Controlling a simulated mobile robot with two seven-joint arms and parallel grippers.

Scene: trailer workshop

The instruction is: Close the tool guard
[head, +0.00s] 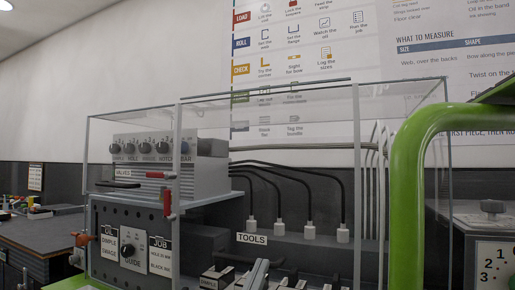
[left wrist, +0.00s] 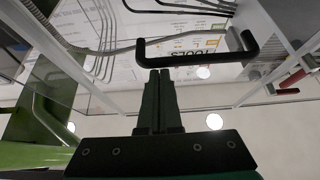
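The tool guard (head: 268,127) is a clear, thin-edged panel with grey posts in the middle of the head view. A white TOOLS label (head: 252,238) shows low on it. In the left wrist view, a black bar handle (left wrist: 205,56) crosses in front of the TOOLS label. My left gripper (left wrist: 160,72) has its dark fingers together, with the tips right beside the left part of the bar; whether they touch it is unclear. My right gripper is not in view.
Black cables (head: 309,195) hang behind. A numbered machine (head: 492,262) stands at right.

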